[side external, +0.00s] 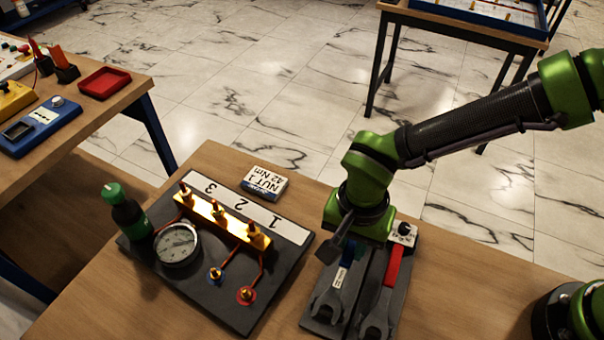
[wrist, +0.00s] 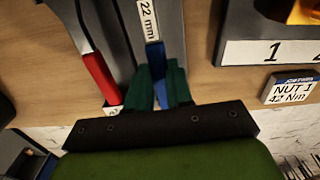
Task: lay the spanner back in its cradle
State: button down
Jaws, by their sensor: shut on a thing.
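The spanner with a blue handle and a white "22 mm" label (side external: 340,278) lies along the left side of the dark grey cradle (side external: 407,266), open jaw toward the viewer. In the wrist view its blue handle (wrist: 154,56) is between the two green fingers of my gripper (wrist: 158,76), which is shut on it. A red-handled spanner (side external: 392,265) lies beside it on the right side of the cradle; it also shows in the wrist view (wrist: 98,75). My gripper covers the far end of the blue handle in the side view. I cannot tell whether the held spanner is fully seated.
Left of the cradle is a black board (side external: 238,317) with a yellow manifold (side external: 222,217), a gauge (side external: 177,245) and a dark bottle (side external: 128,215). A "NUT 1 42 Nm" block (side external: 264,182) sits behind it. The bench right of the cradle (side external: 470,290) is clear.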

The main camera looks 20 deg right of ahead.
jog(key=shift+f, duration=0.55)
jog(key=c, duration=0.9)
grip_release()
jog(key=shift+c, duration=0.2)
notch_tip(320, 180, up, 17)
